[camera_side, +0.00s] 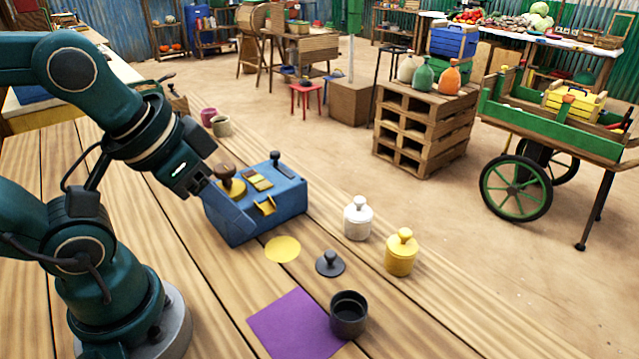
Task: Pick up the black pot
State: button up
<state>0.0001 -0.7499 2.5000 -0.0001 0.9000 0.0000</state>
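The black pot (348,316) stands upright and open on the wooden table, at the right edge of a purple square (292,326). I cannot tell whether it rests partly on the square. A black lid with a knob (330,264) lies on the table behind the pot, apart from it. My gripper (205,188) is up and to the left of the pot, well away from it, by the left end of a blue box (268,212). Its fingers are dark and small here, so I cannot tell whether they are open or shut.
A flat yellow disc (282,249) lies before the blue box. Two cups, pink (208,116) and olive (222,127), stand farther back.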

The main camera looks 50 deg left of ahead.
jog(key=m+g, duration=0.3)
jog(key=g, duration=0.1)
send_over(356, 321)
jog(key=w+a, duration=0.2)
jog(key=a, duration=0.1)
notch_tip(356, 321, down, 5)
jog(key=shift+m+g, duration=0.7)
jog(key=shift+m, duration=0.1)
jog(key=d+f, duration=0.1)
jog(key=s+d+f, duration=0.1)
jog(key=f, duration=0.1)
jog(key=s+d+f, duration=0.1)
jog(key=f, duration=0.1)
jog(key=shift+f, duration=2.55)
grip_shut()
